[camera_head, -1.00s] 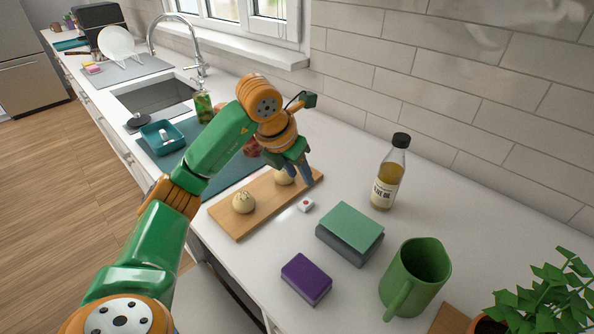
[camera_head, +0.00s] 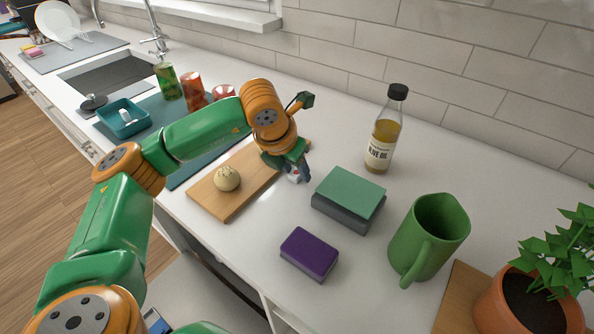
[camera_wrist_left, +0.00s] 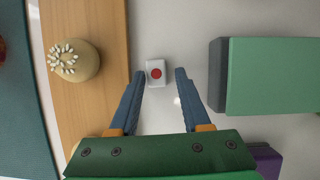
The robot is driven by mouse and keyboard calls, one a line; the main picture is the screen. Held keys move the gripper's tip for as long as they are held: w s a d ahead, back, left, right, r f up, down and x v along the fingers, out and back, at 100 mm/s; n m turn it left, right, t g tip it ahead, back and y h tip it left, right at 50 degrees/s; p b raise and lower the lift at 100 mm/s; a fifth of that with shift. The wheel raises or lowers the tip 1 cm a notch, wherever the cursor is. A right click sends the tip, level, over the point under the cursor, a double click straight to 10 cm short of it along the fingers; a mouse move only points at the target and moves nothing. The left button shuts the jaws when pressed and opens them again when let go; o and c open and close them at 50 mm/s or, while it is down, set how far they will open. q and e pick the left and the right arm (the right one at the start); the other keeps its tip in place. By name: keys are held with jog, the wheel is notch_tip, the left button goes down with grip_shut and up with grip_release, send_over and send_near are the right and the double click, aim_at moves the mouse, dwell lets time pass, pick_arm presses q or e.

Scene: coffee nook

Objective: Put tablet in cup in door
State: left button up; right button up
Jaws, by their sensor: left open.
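The tablet (camera_wrist_left: 156,73) is a small white square block with a red dot, lying on the white counter beside the cutting board. In the head view my left gripper (camera_head: 298,178) hangs over the tablet (camera_head: 293,176) and partly hides it. In the left wrist view the open fingertips (camera_wrist_left: 160,74) have the tablet between them, nearer the left finger, with gaps on both sides. The cup (camera_head: 430,240) is a green mug, upright at the right of the counter. I cannot make out a door for certain. My right gripper is out of view.
A cutting board (camera_head: 215,200) with a bun (camera_head: 227,179) lies left of the gripper. A green-topped box (camera_head: 349,194) and purple box (camera_head: 309,253) stand between tablet and mug. An oil bottle (camera_head: 384,135) is behind, a potted plant (camera_head: 530,300) at right.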

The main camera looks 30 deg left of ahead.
pick_arm(q)
jog(key=shift+a+f, duration=0.2)
jog(key=shift+a, duration=0.1)
jog(key=shift+d, duration=0.1)
grip_shut()
